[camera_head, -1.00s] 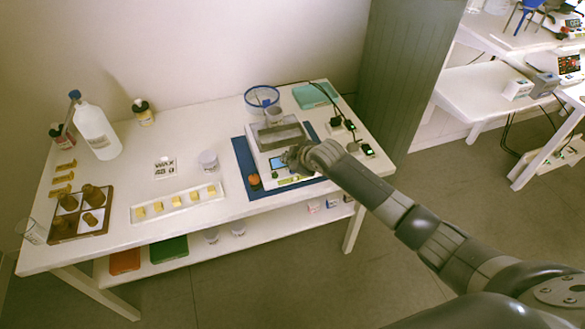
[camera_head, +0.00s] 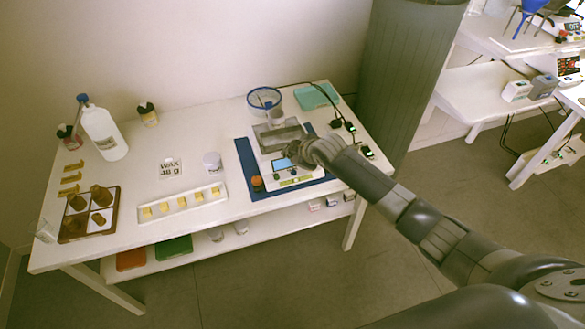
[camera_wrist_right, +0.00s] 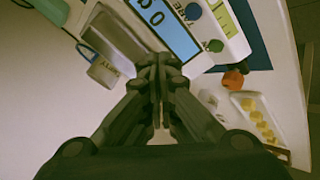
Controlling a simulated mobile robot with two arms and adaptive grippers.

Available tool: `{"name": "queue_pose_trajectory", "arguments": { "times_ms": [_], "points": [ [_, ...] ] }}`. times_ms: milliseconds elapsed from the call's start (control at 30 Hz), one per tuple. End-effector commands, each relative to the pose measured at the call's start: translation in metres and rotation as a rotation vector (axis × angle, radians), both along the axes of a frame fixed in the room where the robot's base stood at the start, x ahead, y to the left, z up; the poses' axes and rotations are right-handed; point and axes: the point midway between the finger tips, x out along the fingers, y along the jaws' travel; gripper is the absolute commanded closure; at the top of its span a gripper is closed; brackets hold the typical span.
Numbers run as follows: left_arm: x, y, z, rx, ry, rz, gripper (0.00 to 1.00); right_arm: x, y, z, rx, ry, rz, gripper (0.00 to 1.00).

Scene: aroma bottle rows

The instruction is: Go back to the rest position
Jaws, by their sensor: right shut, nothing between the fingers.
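My right gripper (camera_head: 296,152) is over the front of the white scale (camera_head: 290,177) on the blue mat (camera_head: 245,157) in the head view. It is shut and empty. Whether the fingers touch the scale cannot be told. The grey metal pan (camera_head: 278,136) sits on the back of the scale. My left gripper is not in view.
On the white table (camera_head: 150,229) stand a white bottle (camera_head: 103,131), a brown wooden tray (camera_head: 70,238) with brown bottles, a white tray (camera_head: 180,211) with yellow pieces and a blue-rimmed container (camera_head: 264,99). A cable and black plugs (camera_head: 337,124) lie right.

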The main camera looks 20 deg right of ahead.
Motion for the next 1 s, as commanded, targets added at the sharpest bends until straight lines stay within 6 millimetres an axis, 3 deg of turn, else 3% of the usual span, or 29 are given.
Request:
{"name": "queue_pose_trajectory", "arguments": {
  "times_ms": [233,367,467,633,800,1000],
  "points": [
    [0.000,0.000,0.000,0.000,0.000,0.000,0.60,-0.002,0.001,-0.001,0.002,0.003,0.000,1.00],
    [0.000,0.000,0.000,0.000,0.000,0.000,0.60,-0.024,0.016,-0.013,0.028,0.036,-0.003,1.00],
    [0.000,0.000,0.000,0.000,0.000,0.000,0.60,-0.064,0.037,-0.028,0.076,0.095,-0.022,1.00],
    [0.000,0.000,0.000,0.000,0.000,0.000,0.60,-0.153,0.061,-0.043,0.173,0.217,-0.117,1.00],
    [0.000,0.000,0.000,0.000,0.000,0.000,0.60,-0.240,0.055,-0.043,0.245,0.331,-0.277,1.00],
    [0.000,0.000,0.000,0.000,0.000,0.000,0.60,-0.313,0.032,-0.033,0.282,0.420,-0.456,1.00]
  ]
}}
